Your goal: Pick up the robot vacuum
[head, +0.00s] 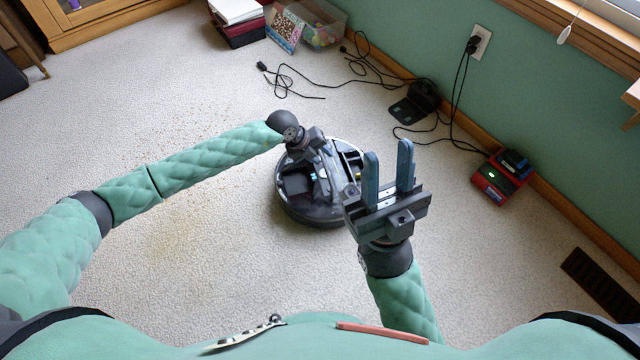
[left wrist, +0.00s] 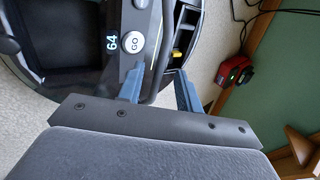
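The robot vacuum (head: 300,208) is a round, dark, open-topped unit on the carpet. In the left wrist view the vacuum (left wrist: 131,42) shows a grey panel with a GO button and a dark curved bar. My left gripper (head: 328,188) is over the vacuum's top, its fingertips partly hidden in the head view. In the left wrist view my left gripper (left wrist: 158,86) has its fingers apart, on either side of the dark bar, with a gap visible at the right finger. My right gripper (head: 388,150) is open and empty, at the vacuum's right side and covering part of it.
A black dock (head: 414,103) with loose cables (head: 365,70) lies by the green wall. A red device (head: 498,178) sits on the right, near a floor vent (head: 601,285). A clear bin (head: 320,25) and a cabinet (head: 100,30) stand at the back. Carpet on the left is free, with scattered crumbs.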

